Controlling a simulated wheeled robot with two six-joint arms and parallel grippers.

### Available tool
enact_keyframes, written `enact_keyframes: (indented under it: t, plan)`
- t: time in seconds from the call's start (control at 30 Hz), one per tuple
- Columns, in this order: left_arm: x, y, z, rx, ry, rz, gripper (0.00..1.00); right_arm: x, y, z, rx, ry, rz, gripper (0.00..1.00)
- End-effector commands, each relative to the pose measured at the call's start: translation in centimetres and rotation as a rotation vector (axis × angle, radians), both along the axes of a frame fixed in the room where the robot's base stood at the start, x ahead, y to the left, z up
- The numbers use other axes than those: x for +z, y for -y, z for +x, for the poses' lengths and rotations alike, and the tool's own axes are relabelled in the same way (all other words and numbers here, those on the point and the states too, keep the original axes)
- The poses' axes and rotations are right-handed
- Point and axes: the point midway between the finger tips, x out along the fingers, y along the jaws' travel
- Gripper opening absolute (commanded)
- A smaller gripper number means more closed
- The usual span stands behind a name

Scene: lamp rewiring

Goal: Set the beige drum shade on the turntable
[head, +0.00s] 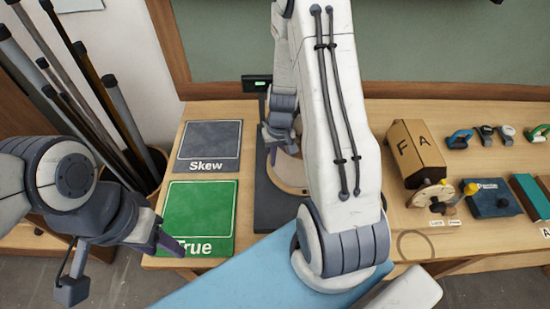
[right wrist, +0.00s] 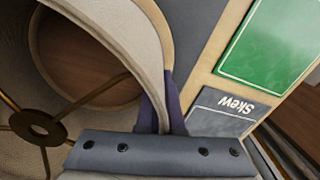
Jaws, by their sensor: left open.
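The beige drum shade (right wrist: 135,45) fills the left of the right wrist view, with its metal spider ring (right wrist: 38,127) inside. My right gripper (right wrist: 162,112) has a finger on each side of the shade's wall and appears shut on it. The round wooden turntable (right wrist: 85,62) shows behind and through the shade; whether they touch is not clear. In the head view the turntable (head: 288,181) is partly hidden by my right arm, and the shade cannot be made out clearly. My left gripper (head: 118,265) is open and empty near the table's front left edge.
A grey Skew card (head: 209,140) and a green True card (head: 200,208) lie left of the turntable's dark base (head: 270,208). A cardboard box (head: 417,150), a blue block (head: 490,200) and several small tools stand on the right. Several poles stand in a bin at far left.

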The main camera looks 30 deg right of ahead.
Motion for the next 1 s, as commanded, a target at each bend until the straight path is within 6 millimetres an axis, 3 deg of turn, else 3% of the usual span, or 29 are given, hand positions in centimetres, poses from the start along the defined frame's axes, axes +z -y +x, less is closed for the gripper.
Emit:
enact_keyframes:
  t: [0.47,0.57,0.8,0.9,1.0]
  plan:
    - [-0.54,0.0,0.0,0.0,0.0,0.0,0.5,-0.5,0.0,0.02,0.0,0.001,0.0,0.0]
    - [-0.47,0.01,0.0,0.0,0.0,0.0,0.5,-0.44,0.0,0.02,0.0,0.001,0.0,0.38]
    - [-0.47,0.0,0.01,0.0,0.0,0.0,0.5,-0.45,-0.01,0.01,0.0,0.0,0.0,0.38]
    - [-0.48,0.01,0.0,0.0,0.0,0.0,0.5,-0.46,-0.01,0.0,0.0,0.0,0.0,0.68]
    - [-0.48,0.01,0.0,0.0,0.0,0.0,0.5,-0.46,-0.01,0.0,0.0,0.0,0.0,0.68]
